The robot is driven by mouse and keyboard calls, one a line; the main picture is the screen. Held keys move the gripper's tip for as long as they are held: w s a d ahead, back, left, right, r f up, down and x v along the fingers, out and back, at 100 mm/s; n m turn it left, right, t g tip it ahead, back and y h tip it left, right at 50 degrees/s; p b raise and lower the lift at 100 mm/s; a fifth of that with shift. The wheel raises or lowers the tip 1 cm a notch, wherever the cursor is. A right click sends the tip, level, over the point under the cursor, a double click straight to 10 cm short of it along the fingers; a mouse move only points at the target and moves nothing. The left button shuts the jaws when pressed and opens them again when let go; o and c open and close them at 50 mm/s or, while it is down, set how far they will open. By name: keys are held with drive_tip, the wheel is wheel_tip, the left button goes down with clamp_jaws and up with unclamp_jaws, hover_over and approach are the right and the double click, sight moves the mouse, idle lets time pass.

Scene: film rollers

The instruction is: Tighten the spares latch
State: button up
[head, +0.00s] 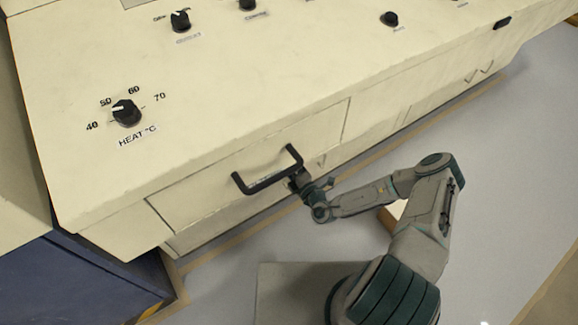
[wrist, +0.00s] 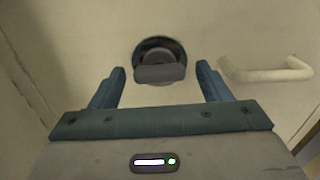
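A round dark latch knob (wrist: 160,62) with a flat grip bar lying across it sits on a cream panel in the wrist view. My gripper (wrist: 161,80) is open, its two teal fingers spread to the left and right of the knob and pointing at the panel. The knob shows between and beyond the fingertips, and I see no contact. In the head view my gripper (head: 303,183) is at the cabinet front, partly behind the black drawer handle. The latch is hidden there, and I can read no spares label.
A black bar handle (head: 267,171) juts from the drawer front close to my gripper. A pale handle (wrist: 268,70) lies right of the knob in the wrist view. A heat dial (head: 126,112) and other knobs are on the sloping top. Grey floor (head: 500,200) is clear at right.

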drive_tip(key=p+v, duration=0.2)
drive_tip(key=v, duration=1.2)
idle(0.4)
